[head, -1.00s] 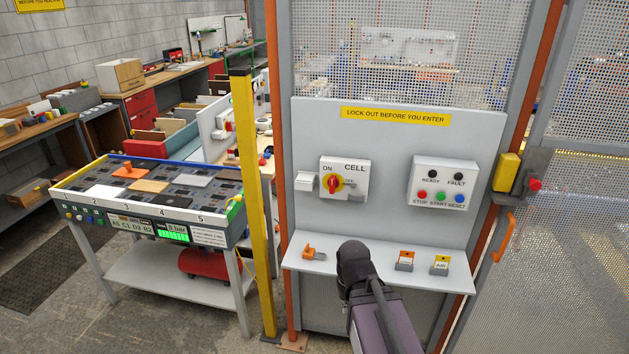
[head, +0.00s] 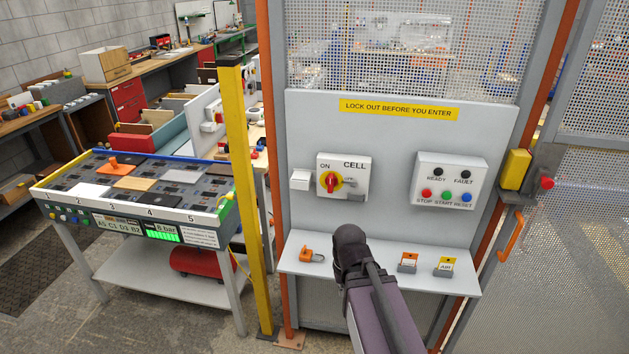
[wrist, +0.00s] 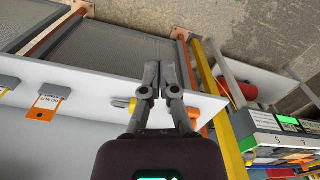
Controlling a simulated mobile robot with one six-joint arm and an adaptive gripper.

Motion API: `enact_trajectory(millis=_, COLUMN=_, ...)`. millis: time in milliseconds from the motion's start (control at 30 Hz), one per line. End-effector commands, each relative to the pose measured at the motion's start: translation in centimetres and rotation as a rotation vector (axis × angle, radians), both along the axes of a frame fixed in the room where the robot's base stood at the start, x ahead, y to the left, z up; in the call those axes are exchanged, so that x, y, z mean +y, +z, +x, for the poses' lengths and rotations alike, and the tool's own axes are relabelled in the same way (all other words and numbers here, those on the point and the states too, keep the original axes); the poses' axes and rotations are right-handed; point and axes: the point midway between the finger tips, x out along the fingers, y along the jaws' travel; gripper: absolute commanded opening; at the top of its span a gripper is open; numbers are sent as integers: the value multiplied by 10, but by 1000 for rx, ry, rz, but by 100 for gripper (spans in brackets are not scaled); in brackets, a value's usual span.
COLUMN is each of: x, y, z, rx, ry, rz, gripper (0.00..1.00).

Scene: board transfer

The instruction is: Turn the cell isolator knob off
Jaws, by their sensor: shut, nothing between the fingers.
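The cell isolator (head: 343,177) is a pale box on the grey panel, marked CELL, with ON at its upper left. Its red knob (head: 330,182) sits on a yellow disc, and the handle looks about upright. In the head view my dark wrist and arm rise in front of the shelf, below and slightly right of the isolator, and hide my fingers. In the wrist view my gripper (wrist: 162,68) is shut and empty, its fingertips close together above the shelf. The knob is not in the wrist view.
The shelf (head: 340,262) below the panel holds an orange padlock (head: 311,255) and two tags (head: 407,262) (head: 445,266). A button box (head: 448,182) is right of the isolator. A yellow post (head: 238,200) and a board table (head: 215,214) stand left. A gate with an orange handle (head: 511,236) is right.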

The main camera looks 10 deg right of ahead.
Motion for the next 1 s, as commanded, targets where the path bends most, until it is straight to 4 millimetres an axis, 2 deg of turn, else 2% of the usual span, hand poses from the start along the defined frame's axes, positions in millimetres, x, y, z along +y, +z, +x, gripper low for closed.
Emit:
enact_trajectory(millis=567, x=-1, y=-1, z=6, rx=-1, ry=9, rz=-29, gripper=0)
enact_trajectory(millis=767, x=-2, y=-2, z=28, rx=-9, ry=38, rz=-153, gripper=0)
enact_trajectory(millis=1000, x=-7, y=6, z=77, rx=-42, ry=115, rz=-432, gripper=0)
